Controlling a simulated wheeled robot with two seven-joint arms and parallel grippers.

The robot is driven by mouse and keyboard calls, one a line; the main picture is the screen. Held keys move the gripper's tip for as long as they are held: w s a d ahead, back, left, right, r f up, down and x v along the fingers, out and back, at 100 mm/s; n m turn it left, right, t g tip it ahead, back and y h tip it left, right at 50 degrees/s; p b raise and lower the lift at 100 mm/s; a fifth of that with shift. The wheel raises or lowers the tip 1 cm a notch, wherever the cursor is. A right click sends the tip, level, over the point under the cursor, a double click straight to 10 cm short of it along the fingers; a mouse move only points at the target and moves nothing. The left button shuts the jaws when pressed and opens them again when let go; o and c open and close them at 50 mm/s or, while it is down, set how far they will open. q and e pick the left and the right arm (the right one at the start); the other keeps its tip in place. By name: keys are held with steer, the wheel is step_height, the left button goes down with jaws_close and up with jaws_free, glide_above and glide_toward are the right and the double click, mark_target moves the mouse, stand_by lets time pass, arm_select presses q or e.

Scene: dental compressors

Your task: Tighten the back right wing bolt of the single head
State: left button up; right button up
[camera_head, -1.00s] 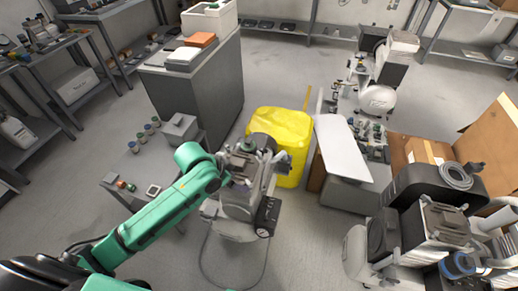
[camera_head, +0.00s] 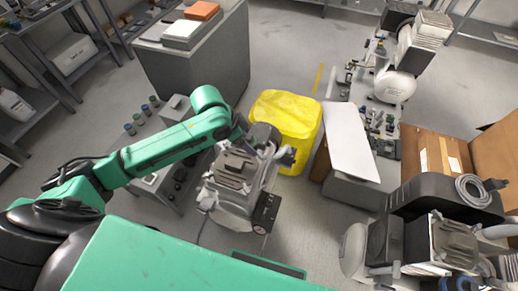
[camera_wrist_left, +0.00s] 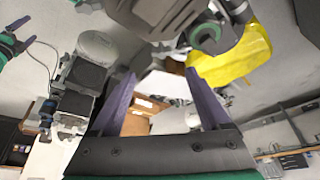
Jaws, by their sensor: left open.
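The single-head compressor (camera_head: 232,190) stands on the floor near the middle of the head view, with a grey ribbed head on top. My left gripper (camera_head: 243,130) is at its far side, small and partly merged with the parts behind. In the left wrist view my left gripper (camera_wrist_left: 158,76) is open, its two purple fingers apart with nothing seen between them. A dark ribbed part (camera_wrist_left: 165,14), seemingly the compressor head, hangs close beyond the fingertips at the top. I cannot make out the back right wing bolt. A green and purple part, perhaps my right gripper (camera_wrist_left: 28,36), shows at the upper left edge.
A yellow bin (camera_head: 290,122) stands right behind the compressor. A low table (camera_head: 160,180) with small jars is to its left. A white-topped stand (camera_head: 348,140) and a larger compressor (camera_head: 440,240) are to the right.

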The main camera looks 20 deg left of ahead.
arm_select(q)
glide_above(260, 154)
steer(key=s+a, duration=0.2)
step_height(260, 154, down, 5)
steer(key=shift+w+d+r, duration=0.1)
steer(key=shift+w+d, duration=0.05)
steer(key=x, duration=0.4)
steer(key=shift+w, duration=0.2)
steer(key=shift+f, duration=0.45)
steer(key=c, duration=0.3)
jaws_close()
arm_select(e)
steer(key=shift+w+a+f, duration=0.1)
steer(key=shift+w+a, duration=0.1)
steer(key=shift+w, duration=0.25)
